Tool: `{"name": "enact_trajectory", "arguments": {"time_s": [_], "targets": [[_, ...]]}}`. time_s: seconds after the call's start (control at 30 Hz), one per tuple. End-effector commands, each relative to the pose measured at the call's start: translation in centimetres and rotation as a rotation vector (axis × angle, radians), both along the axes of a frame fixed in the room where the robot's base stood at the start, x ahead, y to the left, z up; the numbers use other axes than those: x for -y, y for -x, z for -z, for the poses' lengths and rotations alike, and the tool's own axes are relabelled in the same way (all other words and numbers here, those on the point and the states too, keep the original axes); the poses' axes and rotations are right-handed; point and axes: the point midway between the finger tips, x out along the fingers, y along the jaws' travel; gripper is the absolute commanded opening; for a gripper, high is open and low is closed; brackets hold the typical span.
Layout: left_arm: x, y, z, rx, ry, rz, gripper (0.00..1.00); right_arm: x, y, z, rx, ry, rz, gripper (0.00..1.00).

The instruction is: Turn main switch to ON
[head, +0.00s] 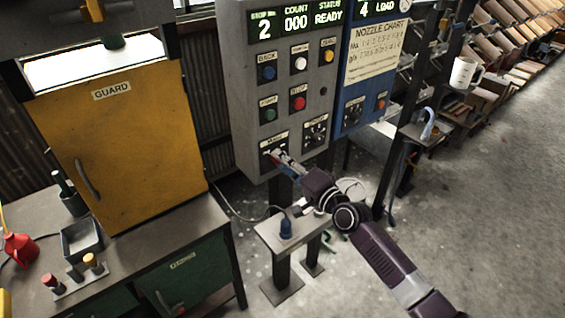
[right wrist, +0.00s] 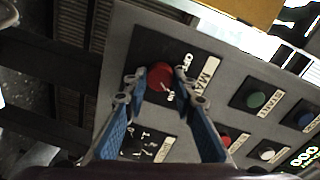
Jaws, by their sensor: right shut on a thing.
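The main switch is a red knob (right wrist: 160,75) on a black plate at the lower left of the grey control panel (head: 300,70). In the right wrist view it sits between my fingertips, with a label starting "MA" beside it. White marks by the knob are too small to read surely, so its setting cannot be told. My right gripper (head: 277,158) is at this switch and mostly covers it in the head view. In the right wrist view the right gripper (right wrist: 158,82) is shut on the red knob. My left gripper is not in view.
Other buttons and a second dial (head: 315,132) sit close by on the panel. A blue nozzle panel (head: 372,60) stands to its right, a yellow guard cabinet (head: 120,140) to its left. A small stand (head: 268,232) is below. Grey floor (head: 500,220) is clear at right.

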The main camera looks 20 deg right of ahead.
Motion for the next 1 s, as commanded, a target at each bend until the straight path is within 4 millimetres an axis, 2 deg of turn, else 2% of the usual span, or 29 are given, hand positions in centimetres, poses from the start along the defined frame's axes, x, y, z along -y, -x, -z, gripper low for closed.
{"name": "enact_trajectory", "arguments": {"time_s": [0.3, 0.77, 0.8, 0.93, 1.0], "targets": [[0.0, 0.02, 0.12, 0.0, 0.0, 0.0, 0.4, 0.1, -0.04, -0.04, -0.031, -0.089, 0.002, 0.01], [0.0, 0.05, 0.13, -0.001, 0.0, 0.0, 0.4, 0.1, -0.04, -0.04, -0.035, -0.1, 0.002, 0.01], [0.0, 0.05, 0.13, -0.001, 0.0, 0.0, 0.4, 0.1, -0.04, -0.04, -0.035, -0.1, 0.002, 0.27], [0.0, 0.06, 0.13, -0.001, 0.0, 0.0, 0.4, 0.08, -0.03, -0.03, -0.035, -0.099, 0.001, 0.41], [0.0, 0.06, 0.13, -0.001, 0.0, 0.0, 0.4, 0.07, -0.03, -0.02, -0.035, -0.099, 0.001, 0.43]]}}
